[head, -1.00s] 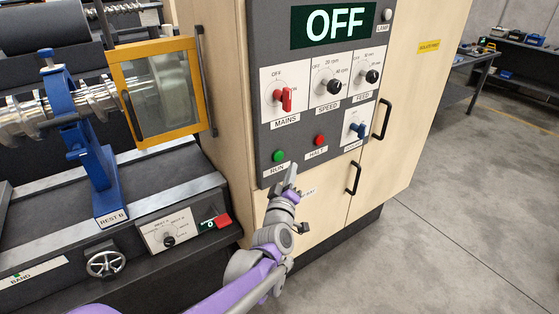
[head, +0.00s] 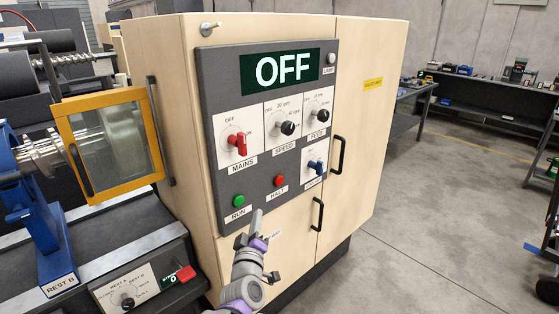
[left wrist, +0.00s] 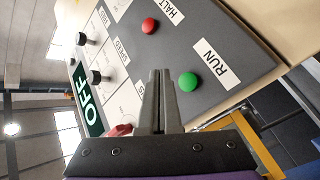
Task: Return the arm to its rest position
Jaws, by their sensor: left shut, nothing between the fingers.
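My left gripper (head: 256,220) is shut and empty. The display (head: 286,68) reads OFF. My right gripper is not in view.
A wooden cabinet (head: 364,110) with black handles carries the panel. A machine with a yellow-framed guard (head: 88,102) stands to the left. Workbenches (head: 420,88) stand at the back right. The grey floor (head: 440,220) on the right is open.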

